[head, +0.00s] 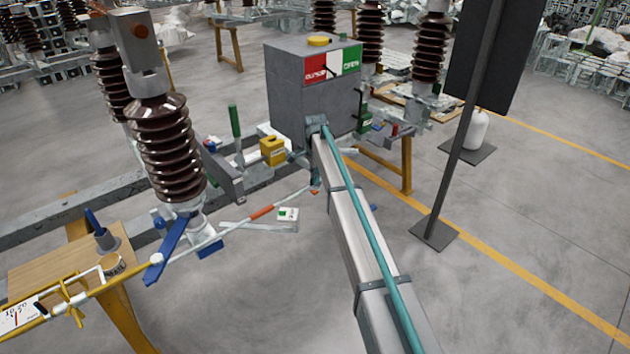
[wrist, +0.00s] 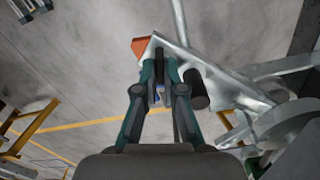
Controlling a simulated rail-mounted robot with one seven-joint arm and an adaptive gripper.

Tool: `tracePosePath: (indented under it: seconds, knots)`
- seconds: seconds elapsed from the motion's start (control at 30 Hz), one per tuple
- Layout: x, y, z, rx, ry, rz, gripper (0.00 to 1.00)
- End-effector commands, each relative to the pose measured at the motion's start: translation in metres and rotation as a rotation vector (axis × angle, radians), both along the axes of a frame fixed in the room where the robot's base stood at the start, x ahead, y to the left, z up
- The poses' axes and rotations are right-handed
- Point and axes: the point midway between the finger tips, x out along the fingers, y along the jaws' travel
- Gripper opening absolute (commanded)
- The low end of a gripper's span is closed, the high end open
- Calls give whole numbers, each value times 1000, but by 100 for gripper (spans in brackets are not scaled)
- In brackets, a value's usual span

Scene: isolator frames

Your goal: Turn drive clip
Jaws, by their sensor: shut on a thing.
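My gripper (wrist: 159,82) shows in the wrist view with its two teal fingers drawn close together. They are shut on a small grey metal part, which I take to be the drive clip (wrist: 158,94); the fingers hide much of it. A pale metal plate (wrist: 207,76) with an orange end (wrist: 141,46) lies just beyond the fingertips, and a dark round peg (wrist: 196,92) stands to their right. In the head view my fingers cannot be made out clearly. A grey drive box (head: 290,95) there carries a red and green sign (head: 332,66).
In the head view, a brown ribbed insulator (head: 168,155) stands left of the box. A yellow block (head: 273,150) and a green upright handle (head: 235,121) are between them. A dark post (head: 468,130) stands to the right. Floor is open at lower right.

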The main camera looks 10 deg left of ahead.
Motion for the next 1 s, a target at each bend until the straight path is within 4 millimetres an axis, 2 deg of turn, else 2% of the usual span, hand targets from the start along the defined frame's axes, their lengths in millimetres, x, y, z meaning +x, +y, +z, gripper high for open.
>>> tracePosePath:
  seconds: [0.7, 1.0]
  knots:
    - [0, 0, -1, 1, -1, 676, 0]
    - [0, 0, 0, 1, -1, 905, 0]
